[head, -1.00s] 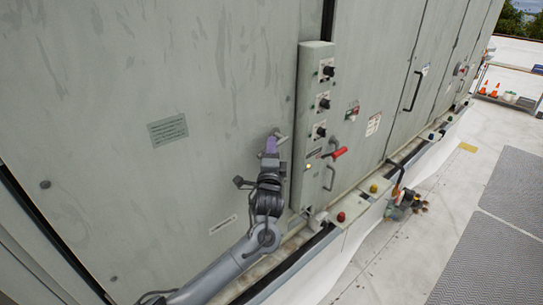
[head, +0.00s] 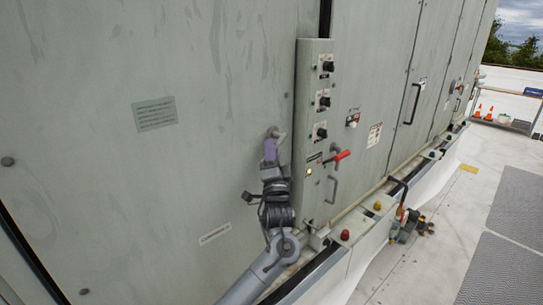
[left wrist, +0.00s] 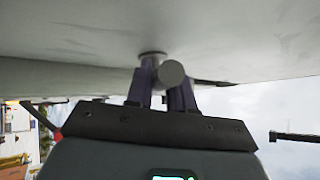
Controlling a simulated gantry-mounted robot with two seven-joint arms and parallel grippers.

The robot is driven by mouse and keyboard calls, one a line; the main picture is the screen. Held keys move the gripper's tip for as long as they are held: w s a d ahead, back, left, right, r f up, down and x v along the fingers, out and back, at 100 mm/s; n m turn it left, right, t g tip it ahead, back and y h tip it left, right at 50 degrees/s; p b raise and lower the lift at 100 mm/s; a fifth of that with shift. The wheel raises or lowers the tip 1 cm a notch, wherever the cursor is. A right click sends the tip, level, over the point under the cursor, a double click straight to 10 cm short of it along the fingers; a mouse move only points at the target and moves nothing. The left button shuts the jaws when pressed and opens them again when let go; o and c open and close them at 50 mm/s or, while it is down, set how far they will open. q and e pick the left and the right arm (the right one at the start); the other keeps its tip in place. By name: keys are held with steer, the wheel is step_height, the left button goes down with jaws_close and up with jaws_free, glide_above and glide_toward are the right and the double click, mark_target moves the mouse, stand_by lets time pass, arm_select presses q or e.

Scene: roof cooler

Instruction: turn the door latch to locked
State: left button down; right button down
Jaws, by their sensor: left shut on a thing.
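The door latch (head: 275,132) is a small grey metal handle on the large pale green door panel (head: 200,70), near the panel's right edge in the head view. My left gripper (head: 270,147) reaches up to it from below, its purple fingers shut on it. In the left wrist view the round grey end of the latch (left wrist: 172,73) sits between the two purple fingers of my left gripper (left wrist: 164,84). The fingers hide part of the latch, and I cannot read its exact angle. My right gripper is in neither view.
A narrow control box (head: 313,100) with black knobs and a red-handled lever (head: 338,157) stands close to the right of my left gripper. A ledge with coloured buttons runs below. Pipework with valves (head: 408,222) stands further right. The roof floor (head: 440,230) there is mostly clear.

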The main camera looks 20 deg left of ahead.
arm_select(q)
steer(key=shift+f, duration=0.1)
steer(key=c, duration=1.1)
jaws_free()
steer(key=v, duration=1)
steer(key=shift+s+d+f+b, duration=0.2)
steer(key=shift+s+b, duration=0.1)
steer(key=shift+b, duration=0.15)
steer(key=shift+r, duration=0.1)
